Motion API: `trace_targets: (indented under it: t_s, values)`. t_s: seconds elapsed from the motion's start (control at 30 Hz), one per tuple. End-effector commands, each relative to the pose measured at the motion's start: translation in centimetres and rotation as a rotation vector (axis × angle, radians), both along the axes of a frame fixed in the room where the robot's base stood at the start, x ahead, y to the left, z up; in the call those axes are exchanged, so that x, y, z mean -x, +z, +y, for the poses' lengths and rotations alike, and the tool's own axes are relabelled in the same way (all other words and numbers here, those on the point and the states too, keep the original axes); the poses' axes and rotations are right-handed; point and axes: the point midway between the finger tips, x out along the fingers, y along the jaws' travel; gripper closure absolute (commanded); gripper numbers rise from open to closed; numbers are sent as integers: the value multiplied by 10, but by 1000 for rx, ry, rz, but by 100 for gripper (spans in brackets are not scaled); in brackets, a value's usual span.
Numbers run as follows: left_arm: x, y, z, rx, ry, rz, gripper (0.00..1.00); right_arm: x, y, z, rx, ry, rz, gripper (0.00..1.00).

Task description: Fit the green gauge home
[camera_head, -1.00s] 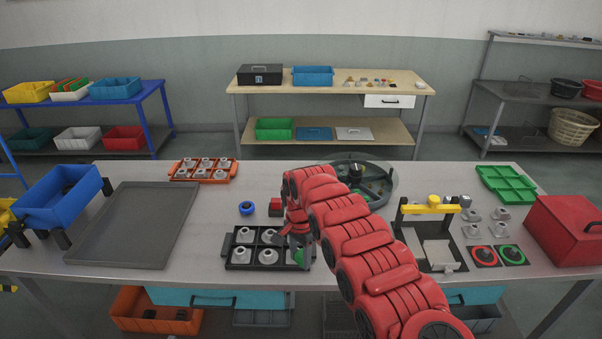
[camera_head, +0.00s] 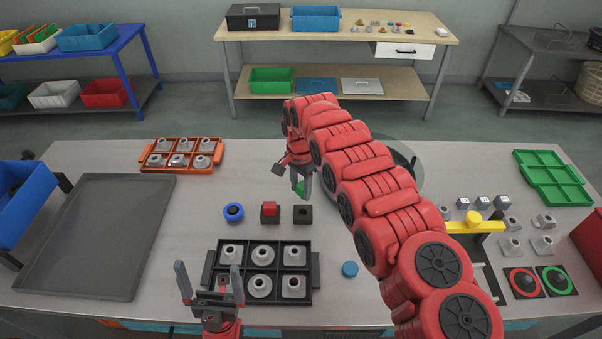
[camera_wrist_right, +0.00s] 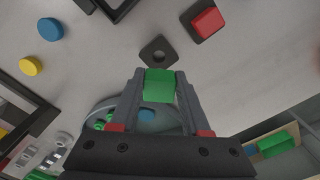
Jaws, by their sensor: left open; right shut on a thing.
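The green gauge (camera_wrist_right: 158,86) is a green block between the fingertips of my right gripper (camera_wrist_right: 159,78), which is shut on it. In the head view the gauge (camera_head: 300,187) shows at the tips of my right gripper (camera_head: 301,184), with the arm covering much around it. A small dark block with a hole (camera_head: 303,215) stands on the table just in front of it. In the wrist view this block (camera_wrist_right: 157,50) lies just beyond the gauge, with a gap in the picture. My left gripper (camera_head: 208,284) is open and empty at the table's front, by the black tray.
A red-topped block (camera_head: 270,211) and a blue ring piece (camera_head: 233,212) stand left of the dark block. The black tray (camera_head: 310,268) holds several grey parts. A blue disc (camera_head: 350,269) lies right of it. The round tank (camera_head: 412,160) is partly behind my right arm.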

Motion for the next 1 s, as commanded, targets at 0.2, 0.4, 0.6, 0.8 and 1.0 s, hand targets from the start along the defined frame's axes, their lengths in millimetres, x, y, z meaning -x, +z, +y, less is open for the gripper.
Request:
trace_targets:
  t_s: [0.2, 0.4, 0.6, 0.8, 1.0]
  values:
    - [0, -5, 0, 0, 0, 0, 0, 0, -11, 0, -1, 0, -1, 100]
    - [0, -17, 0, 0, 0, 0, 0, 1, -35, 0, 0, 0, 3, 100]
    - [0, -32, 0, 0, 0, 0, 0, 1, -57, 0, 1, 0, 1, 100]
    - [0, -36, 0, 0, 0, 0, 0, 0, -64, 0, 1, 0, -1, 100]
    - [0, -36, 0, 0, 0, 0, 0, 0, -63, 0, 1, 0, -1, 100]
